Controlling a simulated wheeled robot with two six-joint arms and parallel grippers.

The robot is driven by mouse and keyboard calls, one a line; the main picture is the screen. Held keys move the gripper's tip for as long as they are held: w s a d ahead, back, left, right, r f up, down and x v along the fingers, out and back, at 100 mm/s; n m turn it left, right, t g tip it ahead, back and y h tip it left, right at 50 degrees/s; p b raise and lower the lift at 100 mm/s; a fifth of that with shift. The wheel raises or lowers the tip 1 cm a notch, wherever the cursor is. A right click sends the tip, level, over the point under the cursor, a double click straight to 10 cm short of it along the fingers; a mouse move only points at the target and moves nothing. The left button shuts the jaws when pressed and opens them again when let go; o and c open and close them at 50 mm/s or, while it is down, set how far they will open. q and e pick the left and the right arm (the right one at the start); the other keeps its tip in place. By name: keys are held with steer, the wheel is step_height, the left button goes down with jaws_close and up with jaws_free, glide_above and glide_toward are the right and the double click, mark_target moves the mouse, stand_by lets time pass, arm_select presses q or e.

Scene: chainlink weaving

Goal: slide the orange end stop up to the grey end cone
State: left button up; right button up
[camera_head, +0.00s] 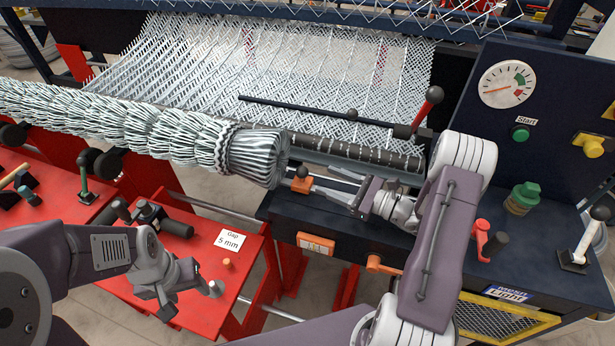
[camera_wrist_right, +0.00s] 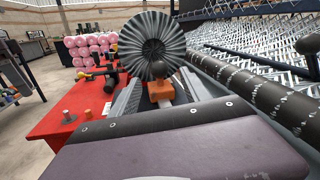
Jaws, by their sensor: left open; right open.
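The orange end stop (camera_head: 302,185) is a small block with a black ball knob, on the machine's dark front ledge just right of the woven roll's end. It also shows in the right wrist view (camera_wrist_right: 160,91). The grey pleated end cone (camera_head: 258,156) caps the roll; in the right wrist view its round ribbed face (camera_wrist_right: 150,38) stands behind the stop. Whether they touch I cannot tell. My right gripper (camera_head: 314,183) is open, its fingers pointing at the stop, which appears between them in the wrist view. My left gripper (camera_head: 188,296) is open and empty over the red table.
The red table (camera_head: 205,252) carries a "Gap 5 mm" card (camera_head: 229,240) and small pegs. A black bar with a red-handled lever (camera_head: 429,104) crosses above the ledge. The control panel with its gauge (camera_head: 507,84) stands at the right. Pink rolls (camera_wrist_right: 88,45) lie farther back.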

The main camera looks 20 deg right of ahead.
mark_target(307, 172)
steer(key=x, duration=0.7)
steer(key=shift+w+a+f+p, duration=0.2)
steer(key=shift+a+f+p, duration=0.05)
steer(key=shift+f+p, duration=0.15)
jaws_close()
stand_by(0.8)
